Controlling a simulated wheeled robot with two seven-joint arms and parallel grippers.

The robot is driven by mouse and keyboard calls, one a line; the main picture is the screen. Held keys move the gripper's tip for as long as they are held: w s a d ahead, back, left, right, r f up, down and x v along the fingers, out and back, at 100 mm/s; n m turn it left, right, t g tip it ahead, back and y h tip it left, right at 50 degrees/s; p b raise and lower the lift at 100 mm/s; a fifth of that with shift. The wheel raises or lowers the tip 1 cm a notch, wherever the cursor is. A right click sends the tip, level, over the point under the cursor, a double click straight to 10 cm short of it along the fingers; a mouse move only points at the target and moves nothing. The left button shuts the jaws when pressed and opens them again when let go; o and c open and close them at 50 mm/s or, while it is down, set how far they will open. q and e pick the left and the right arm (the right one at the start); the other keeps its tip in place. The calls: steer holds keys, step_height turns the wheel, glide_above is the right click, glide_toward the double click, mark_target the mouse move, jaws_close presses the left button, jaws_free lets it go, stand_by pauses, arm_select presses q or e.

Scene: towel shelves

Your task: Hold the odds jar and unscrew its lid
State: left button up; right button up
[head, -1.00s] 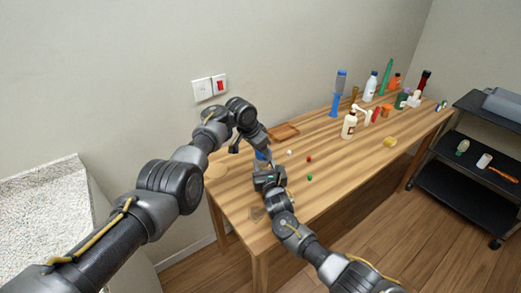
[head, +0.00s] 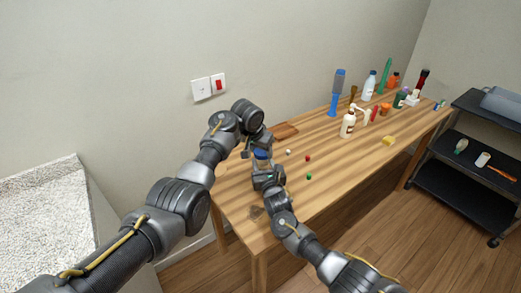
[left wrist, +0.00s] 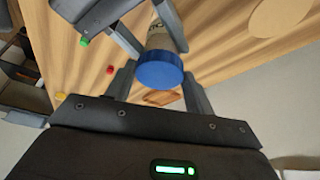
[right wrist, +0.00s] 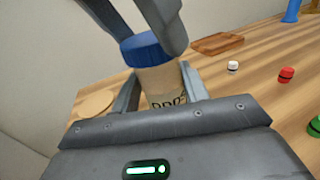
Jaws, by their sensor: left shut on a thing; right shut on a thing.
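The odds jar (right wrist: 160,84) is a clear-sided, beige-looking jar with dark lettering, upright in the head view. My right gripper (head: 265,169) is shut on its body, with one finger on each side in the right wrist view. The jar's blue lid (right wrist: 146,48) is on top; it also shows in the left wrist view (left wrist: 160,70) and the head view (head: 262,153). My left gripper (head: 259,147) is shut on the lid from above. The grippers hide most of the jar in the head view. I cannot tell whether the lid is loose.
A white cap (right wrist: 233,67), a red cap (right wrist: 286,74) and a green cap (head: 309,176) lie right of the jar. A brown tray (head: 285,130) lies behind, and a round pale disc (right wrist: 94,104) lies left. Several bottles, including a white pump bottle (head: 348,125), stand farther right.

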arm_select(q)
steer(key=shift+d+n+y, duration=0.1)
steer(key=shift+n+y, duration=0.4)
steer(key=shift+n, duration=0.8)
steer(key=shift+d+n+t+y, duration=0.1)
steer(key=shift+n+t+y, duration=0.35)
steer(key=shift+n, duration=1.05)
steer(key=shift+d+n+g+y, duration=0.15)
steer(key=shift+n+y, duration=0.25)
steer(key=shift+n, duration=0.35)
steer(key=shift+d+n+g+y, duration=0.1)
steer(key=shift+n+y, duration=0.25)
steer(key=shift+n, duration=0.4)
steer(key=shift+a, duration=0.1)
steer(key=shift+n+g+y, duration=0.3)
steer(key=shift+n+y, duration=0.2)
steer(key=shift+n, duration=1)
